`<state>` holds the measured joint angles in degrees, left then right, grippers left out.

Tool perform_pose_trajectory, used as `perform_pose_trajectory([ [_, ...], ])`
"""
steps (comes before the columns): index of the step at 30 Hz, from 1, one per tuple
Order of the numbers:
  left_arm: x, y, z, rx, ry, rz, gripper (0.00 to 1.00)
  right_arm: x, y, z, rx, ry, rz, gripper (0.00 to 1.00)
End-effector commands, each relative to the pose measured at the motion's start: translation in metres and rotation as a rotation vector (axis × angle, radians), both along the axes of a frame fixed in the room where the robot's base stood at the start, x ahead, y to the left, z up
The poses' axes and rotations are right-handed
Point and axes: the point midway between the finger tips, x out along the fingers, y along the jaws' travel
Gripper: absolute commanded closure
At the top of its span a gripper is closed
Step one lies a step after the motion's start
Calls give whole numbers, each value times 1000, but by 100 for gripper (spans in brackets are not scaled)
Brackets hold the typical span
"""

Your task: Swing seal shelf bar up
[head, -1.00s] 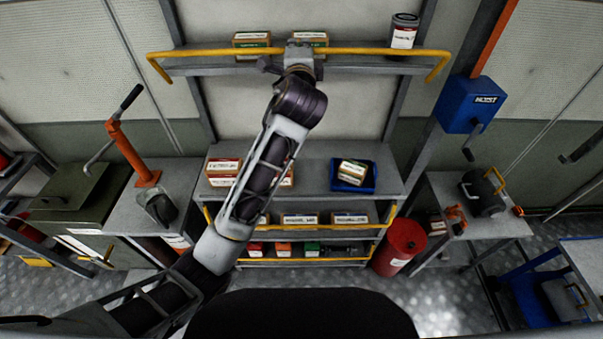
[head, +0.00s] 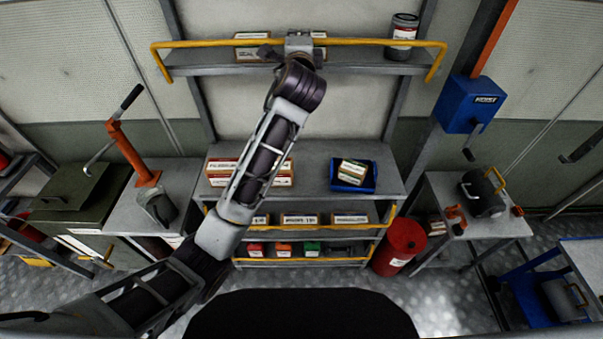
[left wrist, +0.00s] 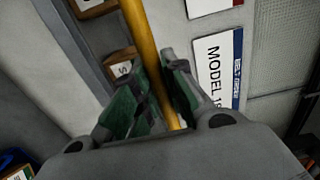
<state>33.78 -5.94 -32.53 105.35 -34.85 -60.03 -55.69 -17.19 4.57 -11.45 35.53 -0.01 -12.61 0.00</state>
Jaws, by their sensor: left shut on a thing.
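The yellow seal shelf bar (head: 220,43) runs along the front of the upper shelf (head: 350,65), with bent ends reaching down at both sides. It stands above the shelf edge and crosses in front of the boxes there. My left gripper (head: 299,42) is shut on the bar near its middle, with the arm reaching up from below left. In the left wrist view the gripper's fingers (left wrist: 160,78) lie on both sides of the bar (left wrist: 141,30). The lower part of the bar is hidden behind the gripper body. My right gripper is out of view.
Boxes (head: 250,52) and a dark can (head: 403,30) stand on the upper shelf behind the bar. Below are a counter with a blue bin (head: 368,178) and lower shelves with yellow rails. A blue hoist box (head: 472,104) is at the right.

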Motion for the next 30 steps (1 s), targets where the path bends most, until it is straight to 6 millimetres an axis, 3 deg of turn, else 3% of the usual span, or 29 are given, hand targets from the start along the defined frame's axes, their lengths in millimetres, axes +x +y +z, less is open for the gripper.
perform_pose_trajectory([
  [19, 7, 0, 5, -1, -7, 0, 94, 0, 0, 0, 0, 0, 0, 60],
  [30, 21, 0, 7, 0, -8, 0, 94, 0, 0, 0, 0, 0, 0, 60],
])
